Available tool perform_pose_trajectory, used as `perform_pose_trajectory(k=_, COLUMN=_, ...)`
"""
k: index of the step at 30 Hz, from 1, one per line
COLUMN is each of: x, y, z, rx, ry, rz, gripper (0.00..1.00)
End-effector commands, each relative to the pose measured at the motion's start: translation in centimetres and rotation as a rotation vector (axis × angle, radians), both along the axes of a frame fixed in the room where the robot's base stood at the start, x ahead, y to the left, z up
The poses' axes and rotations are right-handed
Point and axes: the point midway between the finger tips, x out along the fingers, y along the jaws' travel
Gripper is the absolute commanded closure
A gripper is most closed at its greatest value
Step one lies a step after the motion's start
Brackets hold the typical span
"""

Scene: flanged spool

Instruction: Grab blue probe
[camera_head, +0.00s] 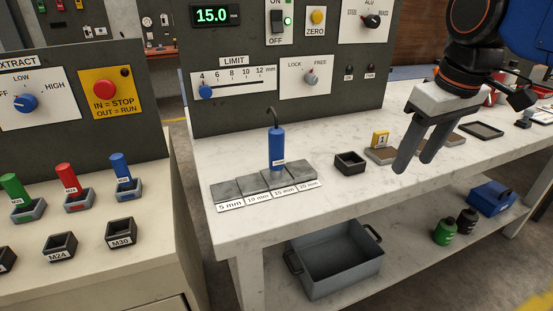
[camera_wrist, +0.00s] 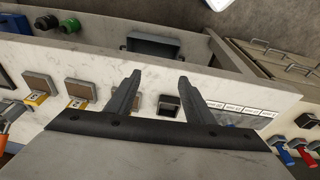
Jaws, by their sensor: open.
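The blue probe (camera_head: 277,147) stands upright on the row of grey thickness blocks on the white bench in the head view, with a dark cable curving from its top. The blocks have labels (camera_head: 268,196) from 5 mm to 20 mm in front of them. My gripper (camera_head: 415,158) is open and empty, above the bench's front edge to the right of the probe and apart from it. In the wrist view my gripper's two fingers (camera_wrist: 155,88) are spread with nothing between them.
A small black open holder (camera_head: 350,163) sits on the bench between the probe and my gripper. Right of it are brown blocks with a yellow tag (camera_head: 380,139). A grey bin (camera_head: 337,268) stands on the shelf below. The control panel (camera_head: 285,100) rises behind the probe.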

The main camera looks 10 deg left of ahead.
Motion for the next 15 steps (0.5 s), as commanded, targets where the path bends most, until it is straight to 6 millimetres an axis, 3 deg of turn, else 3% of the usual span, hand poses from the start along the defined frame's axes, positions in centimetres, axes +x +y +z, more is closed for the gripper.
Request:
perform_pose_trajectory(k=1, x=0.9, y=1.9, z=1.3, rx=-0.010, ry=0.012, rz=0.053, gripper=0.52)
perform_pose_trajectory(k=7, x=2.7, y=8.8, z=6.3, rx=-0.050, ry=0.059, rz=0.256, gripper=0.52)
perform_pose_trajectory(k=15, x=2.9, y=19.0, z=11.4, rx=-0.109, ry=0.120, rz=0.529, gripper=0.52)
